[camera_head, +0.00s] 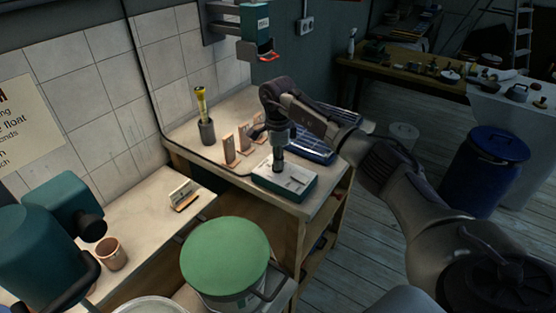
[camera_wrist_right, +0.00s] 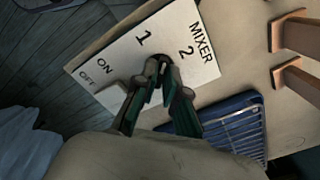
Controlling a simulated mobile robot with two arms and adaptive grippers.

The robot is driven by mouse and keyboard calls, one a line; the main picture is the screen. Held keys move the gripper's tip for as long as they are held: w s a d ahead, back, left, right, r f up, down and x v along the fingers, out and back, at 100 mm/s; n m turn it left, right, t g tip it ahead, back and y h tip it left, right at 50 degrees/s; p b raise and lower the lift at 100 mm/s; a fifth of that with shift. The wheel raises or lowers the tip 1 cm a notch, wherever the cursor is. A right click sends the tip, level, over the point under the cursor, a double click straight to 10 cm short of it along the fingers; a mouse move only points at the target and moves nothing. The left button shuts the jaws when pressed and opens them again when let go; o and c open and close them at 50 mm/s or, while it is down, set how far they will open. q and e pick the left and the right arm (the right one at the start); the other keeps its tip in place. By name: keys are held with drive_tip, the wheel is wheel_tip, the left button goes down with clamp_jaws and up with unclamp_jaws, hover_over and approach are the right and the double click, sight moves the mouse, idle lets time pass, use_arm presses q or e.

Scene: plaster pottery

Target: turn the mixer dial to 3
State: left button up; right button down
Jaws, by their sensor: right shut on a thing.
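The mixer control box (camera_head: 297,184) is a teal box with a white top, standing near the right end of the wooden bench. In the right wrist view its white panel (camera_wrist_right: 205,55) reads MIXER, with 1, 2, ON and OFF visible; no 3 shows. My right gripper (camera_head: 279,168) reaches straight down onto the panel from above. In the right wrist view its fingers (camera_wrist_right: 161,82) are closed around the dark dial (camera_wrist_right: 164,62), which is mostly hidden between them. The dial's pointer cannot be read. My left gripper is not in view.
Behind the box are brown upright pieces (camera_head: 229,145), a blue slatted tray (camera_head: 312,150) and a dark cup with a yellow-handled tool (camera_head: 206,131). A green-lidded bucket (camera_head: 225,252) stands in front. A blue barrel (camera_head: 485,172) is at the right.

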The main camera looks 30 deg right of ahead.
drive_tip(key=m, duration=0.4)
drive_tip(key=shift+r, duration=0.1)
drive_tip(key=m+p, duration=0.1)
drive_tip(key=m, duration=0.3)
drive_tip(key=shift+m, duration=0.4)
drive_tip(key=m, duration=0.4)
drive_tip(key=shift+m+p, duration=0.3)
drive_tip(key=shift+p, duration=0.1)
drive_tip(key=shift+m+p, duration=0.4)
drive_tip(key=shift+m, duration=1.8)
drive_tip(key=c, duration=1.2)
unclamp_jaws()
drive_tip(key=shift+c, duration=0.2)
wheel_tip(320, 180, up, 12)
